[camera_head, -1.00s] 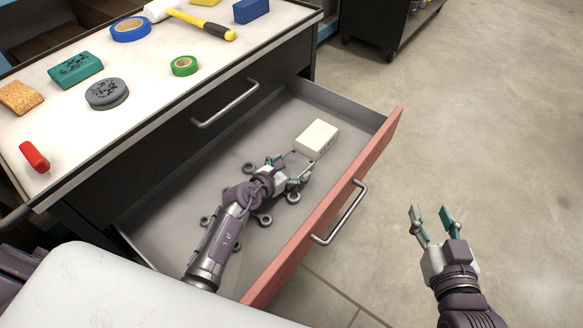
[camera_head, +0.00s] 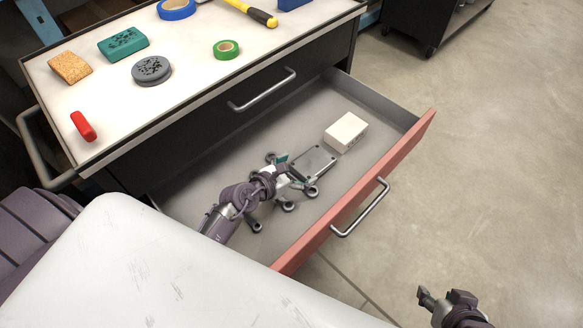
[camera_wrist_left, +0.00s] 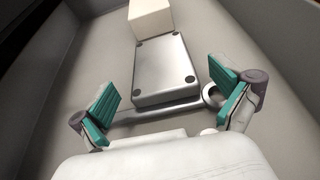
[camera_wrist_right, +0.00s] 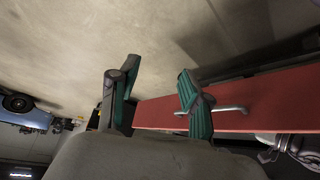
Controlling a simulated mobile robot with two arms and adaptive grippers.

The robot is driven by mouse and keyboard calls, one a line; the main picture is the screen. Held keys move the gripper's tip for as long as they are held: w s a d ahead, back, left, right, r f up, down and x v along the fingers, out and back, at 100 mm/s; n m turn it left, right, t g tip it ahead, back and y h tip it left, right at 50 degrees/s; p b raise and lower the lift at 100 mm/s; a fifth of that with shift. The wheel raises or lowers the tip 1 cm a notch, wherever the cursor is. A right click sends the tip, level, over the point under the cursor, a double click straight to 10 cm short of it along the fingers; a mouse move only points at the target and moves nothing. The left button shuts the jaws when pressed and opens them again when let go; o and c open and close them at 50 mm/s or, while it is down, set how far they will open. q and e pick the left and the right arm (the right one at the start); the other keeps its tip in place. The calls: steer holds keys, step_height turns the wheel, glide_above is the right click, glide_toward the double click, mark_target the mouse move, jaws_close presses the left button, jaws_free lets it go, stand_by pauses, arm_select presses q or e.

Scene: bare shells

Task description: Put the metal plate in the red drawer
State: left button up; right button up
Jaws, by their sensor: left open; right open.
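The red drawer (camera_head: 352,202) is pulled open. The metal plate (camera_head: 313,162), a grey slab with dark round spots at its corners, lies inside it. My left gripper (camera_head: 287,172) is inside the drawer, open, just in front of the plate. In the left wrist view the plate (camera_wrist_left: 163,68) lies flat beyond the two spread teal-padded fingers (camera_wrist_left: 167,103), not clasped. My right gripper (camera_head: 436,298) is outside the drawer, over the floor at the lower right. In the right wrist view its fingers (camera_wrist_right: 158,98) are apart and empty, with the drawer's red front (camera_wrist_right: 250,103) behind.
A white box (camera_head: 346,132) stands in the drawer beyond the plate. Several ring-ended metal pieces (camera_head: 288,206) lie around my left gripper. The bench top (camera_head: 200,85) above holds tape rolls, a hammer and blocks. Floor right of the drawer is clear.

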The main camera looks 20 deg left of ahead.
arm_select(q)
steer(key=v, duration=0.2)
steer(key=shift+s+a+r, duration=0.1)
steer(key=shift+s+r, duration=0.05)
steer(key=shift+s, duration=0.1)
steer(key=shift+r, duration=0.3)
steer(key=s+a+r+n+t+y, duration=0.1)
steer(key=a+r+n+t+y, duration=0.3)
steer(key=r+n, duration=0.5)
steer(key=s+a+r+n+t+y, duration=0.1)
steer(key=a+r+n+y, duration=0.4)
steer(key=n, duration=0.7)
steer(key=s+a+f+n+g+y, duration=0.25)
steer(key=s+n+g, duration=0.25)
steer(key=n, duration=0.4)
steer(key=s+d+f+n+g+h, duration=0.3)
steer(key=s+d+n+g, duration=0.1)
steer(key=s+d, duration=0.2)
steer(key=s+d+f+n+g+h, duration=0.4)
steer(key=s+d, duration=0.2)
steer(key=s, duration=0.2)
steer(key=shift+s+f+g, duration=0.2)
steer(key=shift+s+g, duration=0.1)
steer(key=shift+s, duration=0.1)
arm_select(e)
steer(key=s, duration=0.1)
steer(key=s+g, duration=0.1)
steer(key=s+d+f+g, duration=0.1)
steer(key=shift+s+d, duration=0.1)
steer(key=shift+s, duration=0.3)
